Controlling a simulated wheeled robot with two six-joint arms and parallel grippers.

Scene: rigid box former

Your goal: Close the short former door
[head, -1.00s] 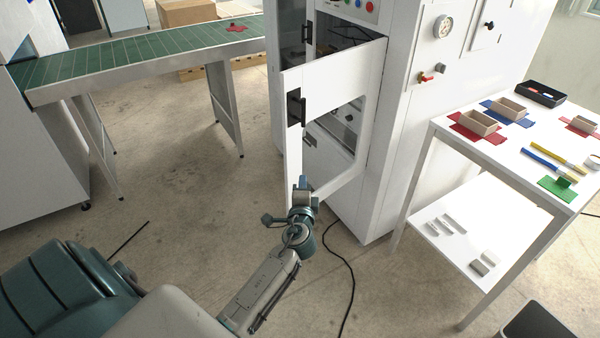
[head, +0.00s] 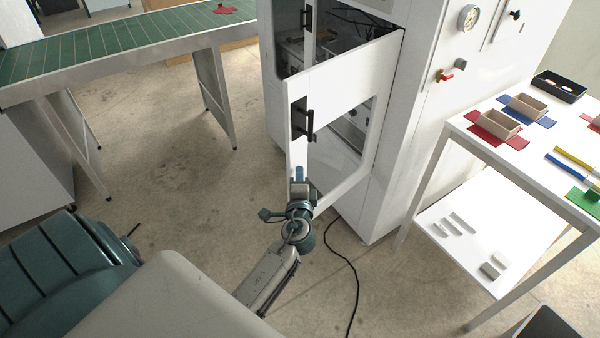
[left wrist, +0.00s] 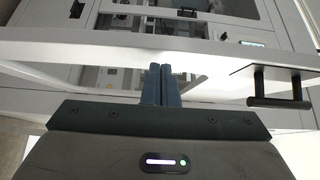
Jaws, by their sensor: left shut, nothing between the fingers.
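The short former door (head: 335,75) is a white framed panel with a window opening, hinged at its right side on the white machine. It stands ajar, swung out toward me, and the machine's inside shows above it. Its black handle (head: 304,118) is near its free left edge. My left gripper (head: 299,178) is shut and empty at the lower free edge of the door. In the left wrist view the shut fingers (left wrist: 162,84) reach the white door frame (left wrist: 110,50), left of the black handle (left wrist: 280,87); I cannot tell whether they touch. My right gripper is not in view.
A green conveyor (head: 130,42) runs at the back left. A white table (head: 478,138) with trays and coloured card pieces stands at the right. A black cable (head: 352,262) lies on the floor by the machine. The floor left of the door is clear.

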